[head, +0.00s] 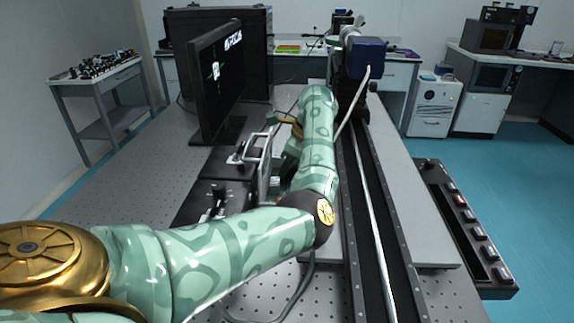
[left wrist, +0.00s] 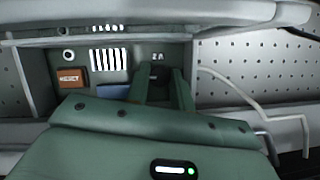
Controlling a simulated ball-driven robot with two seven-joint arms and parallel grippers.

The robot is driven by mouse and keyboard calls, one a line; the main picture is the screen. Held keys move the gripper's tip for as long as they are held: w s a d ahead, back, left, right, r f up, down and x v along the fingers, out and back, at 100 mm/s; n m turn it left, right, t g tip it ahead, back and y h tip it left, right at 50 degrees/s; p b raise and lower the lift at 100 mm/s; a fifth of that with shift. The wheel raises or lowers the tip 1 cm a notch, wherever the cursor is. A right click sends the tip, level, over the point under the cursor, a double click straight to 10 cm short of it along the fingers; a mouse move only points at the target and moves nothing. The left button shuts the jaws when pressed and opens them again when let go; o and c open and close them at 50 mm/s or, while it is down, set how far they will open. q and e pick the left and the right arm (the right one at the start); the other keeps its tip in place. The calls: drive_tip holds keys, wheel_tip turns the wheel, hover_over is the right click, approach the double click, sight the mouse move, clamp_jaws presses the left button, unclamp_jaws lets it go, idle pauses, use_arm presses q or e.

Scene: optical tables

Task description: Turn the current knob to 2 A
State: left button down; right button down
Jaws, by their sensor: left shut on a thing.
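The current knob (left wrist: 157,73) is a small dark knob on a grey-green front panel (left wrist: 130,52) in the left wrist view. A small pale marking sits just above it, too small to read surely. My left gripper (left wrist: 159,80) is shut on the knob, with one green finger on each side. The fingers hide part of the knob, and its pointer cannot be made out. In the head view my patterned green left arm hides the panel and the knob. My right gripper is in neither view.
The panel also has an orange-brown display (left wrist: 71,78), a white striped patch (left wrist: 109,60) and a blue part (left wrist: 114,91). In the head view a monitor (head: 216,85) stands left of my arm on the perforated optical table (head: 125,165). A long black rail (head: 375,210) runs to the right.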

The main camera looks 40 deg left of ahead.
use_arm(q)
drive_tip(key=m+p, duration=0.1)
drive_tip(key=m+t+p, duration=0.1)
drive_tip(key=m, duration=0.1)
drive_tip(key=shift+s+r+m, duration=0.1)
drive_tip(key=shift+r+m, duration=0.05)
drive_tip(key=shift+m, duration=0.15)
drive_tip(key=shift+m+t+y+p, duration=0.35)
drive_tip(key=shift+m+t, duration=0.15)
drive_tip(key=shift+m, duration=0.4)
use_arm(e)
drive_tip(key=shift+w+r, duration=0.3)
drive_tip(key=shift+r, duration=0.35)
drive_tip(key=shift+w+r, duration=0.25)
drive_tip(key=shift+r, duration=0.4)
use_arm(q)
drive_tip(key=c, duration=1.5)
unclamp_jaws()
